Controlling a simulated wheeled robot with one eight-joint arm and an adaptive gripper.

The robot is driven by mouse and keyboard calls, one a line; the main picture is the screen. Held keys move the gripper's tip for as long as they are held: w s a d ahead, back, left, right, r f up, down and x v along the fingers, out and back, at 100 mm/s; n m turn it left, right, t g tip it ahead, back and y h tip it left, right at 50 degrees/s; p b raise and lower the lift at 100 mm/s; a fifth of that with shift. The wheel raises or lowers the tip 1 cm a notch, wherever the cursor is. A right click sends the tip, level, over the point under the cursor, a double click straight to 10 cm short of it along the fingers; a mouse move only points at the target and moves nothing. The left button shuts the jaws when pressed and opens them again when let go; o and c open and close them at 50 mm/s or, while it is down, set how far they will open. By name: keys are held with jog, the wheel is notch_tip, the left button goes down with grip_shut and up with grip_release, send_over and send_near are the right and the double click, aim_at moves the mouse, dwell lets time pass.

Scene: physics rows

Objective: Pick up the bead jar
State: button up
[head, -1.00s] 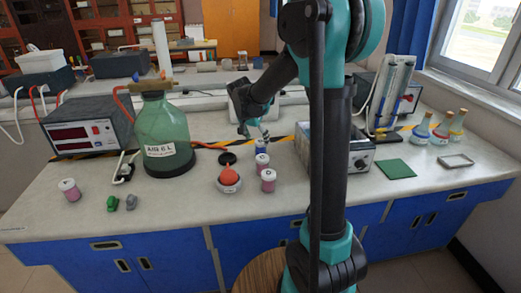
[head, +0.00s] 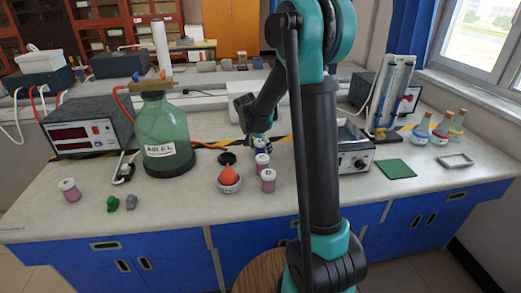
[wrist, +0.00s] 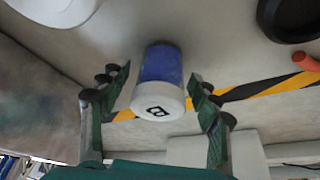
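A jar with blue contents and a white lid marked B (wrist: 160,68) lies between my gripper's fingers in the wrist view. My gripper (wrist: 160,85) is open, with one finger on each side of this jar and a visible gap to each. In the head view my gripper (head: 259,140) points down at the group of jars in the middle of the bench and partly hides the blue jar. Jars with pink contents and white lids stand in front of it (head: 262,161), front right (head: 268,180) and far left (head: 69,189). I cannot tell which contents are beads.
An orange-red bulb in a bowl (head: 229,179) and a black disc (head: 227,158) sit left of the jars. A large green bottle (head: 165,130) and a meter box (head: 87,131) stand further left. A silver-grey device (head: 354,148) stands right. The front bench edge is mostly clear.

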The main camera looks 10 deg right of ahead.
jog(key=c, duration=1.1)
jog(key=shift+o, duration=0.2)
jog(key=shift+r, duration=0.1)
